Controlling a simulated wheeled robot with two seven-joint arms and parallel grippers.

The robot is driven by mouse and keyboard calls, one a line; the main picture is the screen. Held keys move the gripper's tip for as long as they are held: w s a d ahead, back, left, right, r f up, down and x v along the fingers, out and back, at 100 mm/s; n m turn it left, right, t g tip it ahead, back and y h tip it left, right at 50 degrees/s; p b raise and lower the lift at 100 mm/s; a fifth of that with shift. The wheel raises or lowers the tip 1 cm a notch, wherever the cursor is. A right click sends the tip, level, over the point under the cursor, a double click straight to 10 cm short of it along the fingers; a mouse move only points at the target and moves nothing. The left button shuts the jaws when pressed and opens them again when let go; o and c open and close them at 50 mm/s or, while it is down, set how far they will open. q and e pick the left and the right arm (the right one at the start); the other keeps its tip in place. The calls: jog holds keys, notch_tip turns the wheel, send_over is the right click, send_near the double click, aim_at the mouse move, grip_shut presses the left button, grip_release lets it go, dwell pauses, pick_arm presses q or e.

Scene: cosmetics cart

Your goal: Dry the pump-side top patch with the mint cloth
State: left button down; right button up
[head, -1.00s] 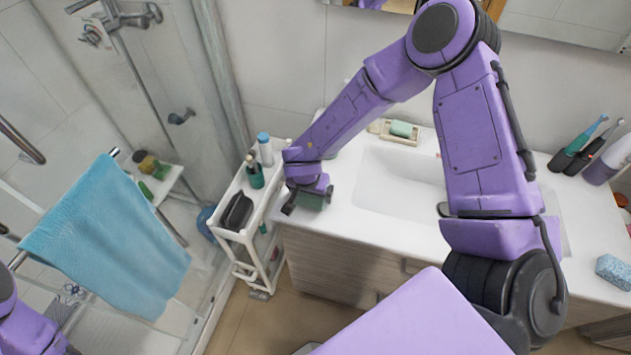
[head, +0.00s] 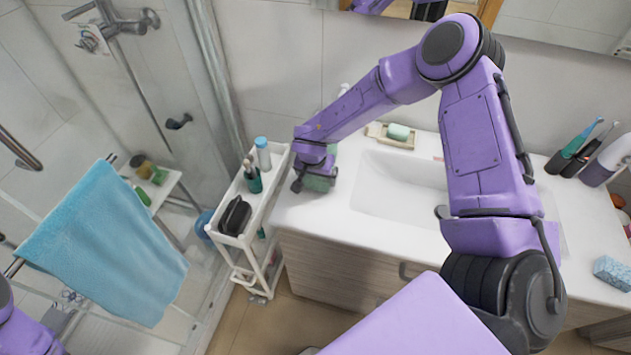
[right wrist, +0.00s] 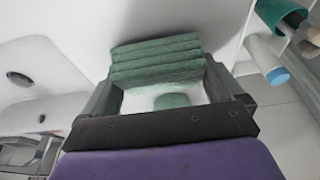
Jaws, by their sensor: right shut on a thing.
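My right gripper (head: 312,176) is at the left end of the white counter, beside the cart. It is shut on the mint cloth (head: 320,181), a folded green pad. In the right wrist view the right gripper (right wrist: 160,78) has a finger on each side of the layered cloth (right wrist: 157,60). The cloth is close over the white surface; I cannot tell whether it touches. A small green shape (right wrist: 171,100) shows between the fingers; I cannot tell what it is. The dark green pump bottle (head: 253,178) stands on the cart's top tray. I cannot make out a wet patch. My left gripper is out of view.
The white cart (head: 225,240) also holds a blue-capped bottle (head: 263,154) and a black pouch (head: 235,215). The sink (head: 400,185) lies right of the gripper, a soap dish (head: 390,138) behind it. A blue towel (head: 105,245) hangs at left.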

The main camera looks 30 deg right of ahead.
jog(key=shift+w+d, duration=0.35)
jog(key=shift+d, duration=0.1)
jog(key=shift+s+a, duration=1.4)
jog(key=shift+a, duration=0.3)
jog(key=shift+s+a, duration=1.4)
jog(key=shift+a, duration=0.25)
notch_tip(320, 180, up, 7)
jog(key=shift+s, duration=0.1)
